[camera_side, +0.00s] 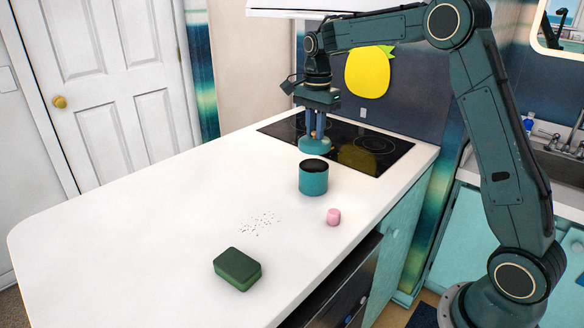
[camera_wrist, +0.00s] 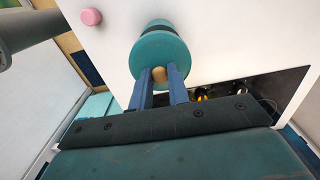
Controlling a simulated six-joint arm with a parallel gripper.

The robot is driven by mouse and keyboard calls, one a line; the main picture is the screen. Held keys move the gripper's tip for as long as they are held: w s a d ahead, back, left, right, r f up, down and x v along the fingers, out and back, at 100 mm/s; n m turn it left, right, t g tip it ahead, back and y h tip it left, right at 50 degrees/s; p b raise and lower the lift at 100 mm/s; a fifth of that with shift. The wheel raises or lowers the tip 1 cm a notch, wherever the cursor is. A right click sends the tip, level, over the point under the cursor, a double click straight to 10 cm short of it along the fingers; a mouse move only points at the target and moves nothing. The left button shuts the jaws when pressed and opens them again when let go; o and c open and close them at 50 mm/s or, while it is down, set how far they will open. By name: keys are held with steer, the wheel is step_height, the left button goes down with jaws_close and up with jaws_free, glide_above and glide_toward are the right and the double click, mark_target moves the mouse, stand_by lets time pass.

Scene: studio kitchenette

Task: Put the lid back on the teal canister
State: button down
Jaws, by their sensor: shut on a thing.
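The teal canister (camera_side: 313,182) stands upright on the white counter with its dark opening uncovered. In the wrist view its rim (camera_wrist: 157,22) shows beyond the lid, which hides part of it. The round teal lid (camera_side: 314,147) has a small wooden knob (camera_wrist: 158,73). My gripper (camera_side: 316,134) points down with its blue fingers shut on the knob, and it also shows in the wrist view (camera_wrist: 160,76). The lid (camera_wrist: 160,52) is behind the canister in the side view, near the cooktop edge, not on the canister. Its exact height is hard to tell.
A black cooktop (camera_side: 375,148) lies behind the canister. A pink cylinder (camera_side: 333,216) is to its front right. The left of the counter (camera_side: 130,235) is clear.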

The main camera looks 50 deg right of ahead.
steer(key=shift+f, duration=0.15)
steer(key=shift+f, duration=3)
steer(key=shift+f, duration=0.15)
stand_by(0.5)
steer(key=c, duration=0.8)
jaws_free()
steer(key=shift+r, duration=0.2)
steer(key=shift+r, duration=3.3)
